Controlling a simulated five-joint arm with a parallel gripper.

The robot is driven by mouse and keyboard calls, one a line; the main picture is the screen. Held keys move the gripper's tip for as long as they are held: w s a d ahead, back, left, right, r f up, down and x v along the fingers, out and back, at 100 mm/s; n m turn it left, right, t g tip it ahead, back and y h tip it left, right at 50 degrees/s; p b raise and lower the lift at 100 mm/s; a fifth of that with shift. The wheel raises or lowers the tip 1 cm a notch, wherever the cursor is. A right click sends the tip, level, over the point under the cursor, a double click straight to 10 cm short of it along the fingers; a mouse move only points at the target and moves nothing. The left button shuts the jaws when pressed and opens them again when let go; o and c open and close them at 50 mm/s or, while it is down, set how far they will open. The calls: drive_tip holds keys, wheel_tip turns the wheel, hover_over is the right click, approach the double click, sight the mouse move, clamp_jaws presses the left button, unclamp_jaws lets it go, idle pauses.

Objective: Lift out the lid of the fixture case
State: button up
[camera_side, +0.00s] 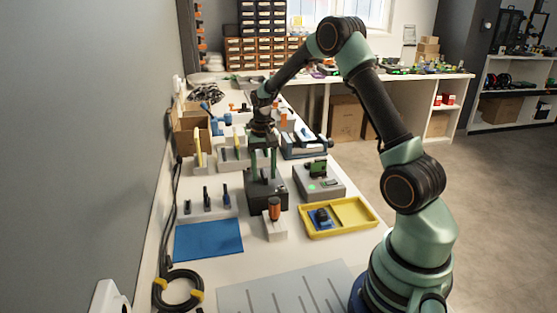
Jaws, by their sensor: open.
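My gripper (263,164) points down over a dark grey box (265,199), which looks like the fixture case. Its two green fingers are apart, and their tips are at or just above the top of the box. The lid cannot be told apart from the box at this size, and the fingers cover part of the top. I cannot tell whether the fingers touch it. Nothing shows between the fingers.
A grey fixture (318,188) with a green board stands close to the right. A yellow tray (362,213), an orange-handled tool in a white block (274,228) and a blue mat (208,239) lie nearer. Bins and holders crowd behind. A coiled black cable (177,289) lies front left.

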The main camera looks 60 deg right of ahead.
sight(264, 173)
drive_tip(key=shift+f, duration=0.1)
clamp_jaws()
idle(0.3)
wheel_tip(264, 173, up, 20)
idle(0.5)
